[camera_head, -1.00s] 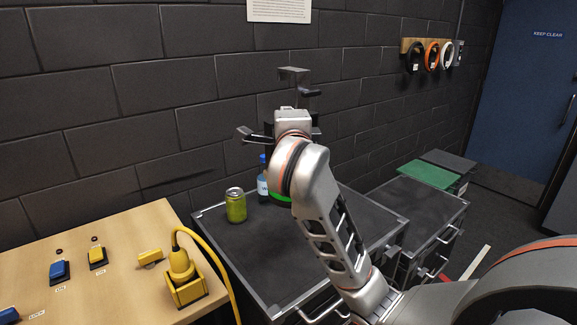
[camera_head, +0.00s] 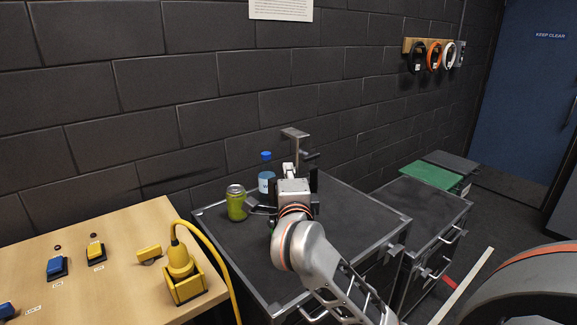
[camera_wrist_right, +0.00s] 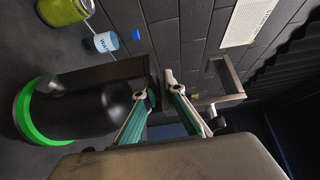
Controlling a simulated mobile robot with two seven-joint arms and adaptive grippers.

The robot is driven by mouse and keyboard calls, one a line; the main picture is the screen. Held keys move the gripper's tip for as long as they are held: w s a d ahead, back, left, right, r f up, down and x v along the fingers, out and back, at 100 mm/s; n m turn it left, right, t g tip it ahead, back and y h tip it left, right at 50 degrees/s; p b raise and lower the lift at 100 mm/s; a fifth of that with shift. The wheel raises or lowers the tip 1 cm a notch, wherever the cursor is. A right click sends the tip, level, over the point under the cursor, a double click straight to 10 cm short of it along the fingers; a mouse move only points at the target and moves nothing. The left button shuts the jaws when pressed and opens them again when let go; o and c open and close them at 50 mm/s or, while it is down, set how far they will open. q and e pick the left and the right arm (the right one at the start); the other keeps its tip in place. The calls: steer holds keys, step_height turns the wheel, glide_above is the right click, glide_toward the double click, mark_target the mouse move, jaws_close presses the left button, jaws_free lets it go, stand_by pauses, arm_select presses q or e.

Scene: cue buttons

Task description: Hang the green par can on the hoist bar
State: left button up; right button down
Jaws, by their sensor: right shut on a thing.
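The green par can has a black body with a bright green ring (camera_wrist_right: 38,125) and shows at the left of the right wrist view. My right gripper (camera_wrist_right: 162,98) is shut on its black yoke, and the grey hook (camera_wrist_right: 228,80) sticks out beyond the fingers. In the head view my right gripper (camera_head: 290,175) is over the back of the dark cabinet top, with the hook (camera_head: 295,133) showing above it. The can's body is hidden there, and I cannot tell whether it touches the top. The hoist bar is not seen. My left gripper is not in view.
A yellow-green drink can (camera_head: 237,203) and a water bottle (camera_head: 266,172) stand just left of my right gripper. A wooden table (camera_head: 120,270) at left holds blue (camera_head: 56,267) and yellow (camera_head: 96,252) buttons and a yellow cabled pendant (camera_head: 181,265). The cabinet top's front is clear.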

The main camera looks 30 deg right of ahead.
steer(key=shift+f+b, duration=0.45)
steer(key=shift+f, duration=1.6)
steer(key=c, duration=2.2)
jaws_free()
steer(key=shift+f, duration=0.2)
steer(key=shift+o, duration=0.3)
steer(key=shift+a, duration=0.1)
